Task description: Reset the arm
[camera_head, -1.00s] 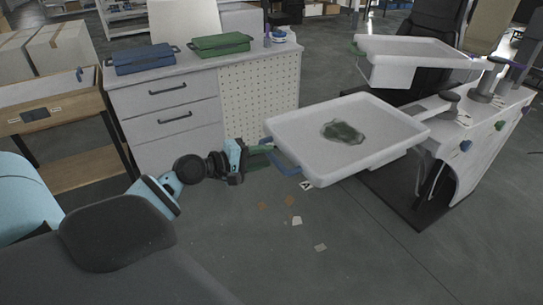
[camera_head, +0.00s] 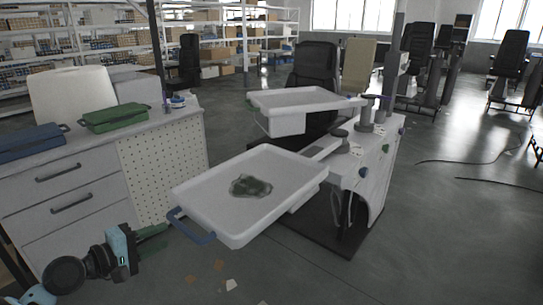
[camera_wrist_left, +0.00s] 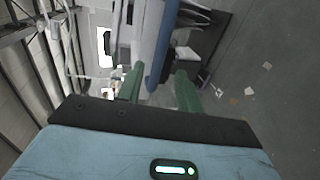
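My left gripper (camera_head: 158,234) is at the lower left of the head view, with green fingers pointing at the blue handle (camera_head: 190,228) of the lower white tray (camera_head: 290,205). In the left wrist view its two green fingers (camera_wrist_left: 160,88) stand apart, so it is open. The blue handle (camera_wrist_left: 158,60) shows in line with the gap between them, and nothing looks gripped. A dark green patch (camera_head: 250,186) lies on the tray. My right gripper is not in view.
A second white tray (camera_head: 300,100) sits higher behind, on a white lift-column bench (camera_head: 375,165). A drawer cabinet (camera_head: 75,185) at left carries a green case (camera_head: 115,118) and a blue case (camera_head: 30,142). Several scraps lie on the floor. The floor at right is mostly open.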

